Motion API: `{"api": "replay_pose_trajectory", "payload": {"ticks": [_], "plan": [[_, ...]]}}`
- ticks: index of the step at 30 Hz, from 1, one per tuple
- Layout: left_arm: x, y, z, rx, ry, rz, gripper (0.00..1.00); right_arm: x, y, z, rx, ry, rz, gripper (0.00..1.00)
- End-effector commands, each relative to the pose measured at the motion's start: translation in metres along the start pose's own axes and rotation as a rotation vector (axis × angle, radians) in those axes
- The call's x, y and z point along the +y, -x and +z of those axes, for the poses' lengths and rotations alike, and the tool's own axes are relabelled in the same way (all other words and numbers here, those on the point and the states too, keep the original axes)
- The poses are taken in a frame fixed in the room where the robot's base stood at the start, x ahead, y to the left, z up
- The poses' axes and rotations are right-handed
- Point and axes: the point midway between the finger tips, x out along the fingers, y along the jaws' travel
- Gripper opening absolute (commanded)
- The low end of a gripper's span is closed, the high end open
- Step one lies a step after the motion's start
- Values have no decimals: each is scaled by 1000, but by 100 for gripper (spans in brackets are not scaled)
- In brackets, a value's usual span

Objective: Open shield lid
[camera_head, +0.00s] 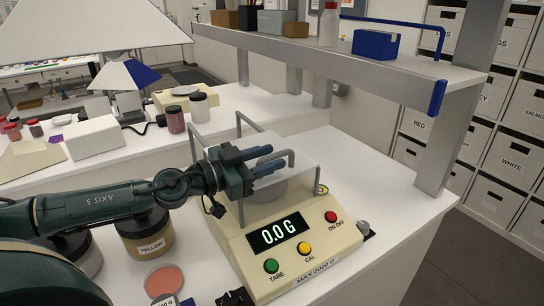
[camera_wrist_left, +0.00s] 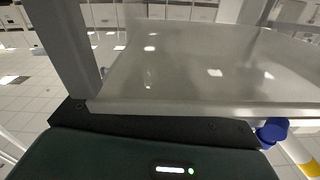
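The clear shield (camera_head: 307,180) stands on the cream balance (camera_head: 227,244), whose display (camera_head: 279,232) reads 0.0 G. Its lid lies flat on top, and a grey bar handle (camera_head: 291,159) stands up from it. My left gripper (camera_head: 276,157) is at the handle, with one finger on the far side of the bar and one on the near side. I cannot tell whether the fingers press on it. In the left wrist view the pale, see-through lid (camera_wrist_left: 200,70) is very close and the fingertips do not show. A dark piece at the bottom edge may be my right gripper (camera_head: 235,298).
A yellow-labelled jar (camera_head: 150,236) and a dish of orange pigment (camera_head: 164,281) stand left of the balance. A raised shelf (camera_head: 350,61) with a grey post (camera_head: 449,140) rises behind it. The counter right of the balance (camera_head: 393,205) is mostly clear.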

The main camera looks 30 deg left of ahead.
Motion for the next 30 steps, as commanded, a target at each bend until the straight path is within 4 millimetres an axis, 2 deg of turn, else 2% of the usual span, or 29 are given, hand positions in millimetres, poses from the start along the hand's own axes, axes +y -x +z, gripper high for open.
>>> {"api": "replay_pose_trajectory", "payload": {"ticks": [6, 18, 30], "plan": [[0, 0, 0, 0, 0, 0, 33, -2, 3, 6, -12, -3, -2, 36], [0, 0, 0, 0, -1, 0, 0, -2, 3, 6, -13, -3, -3, 36], [-1, 0, 0, 1, -2, -1, 0, -1, 0, 1, -2, -1, -2, 36]]}}
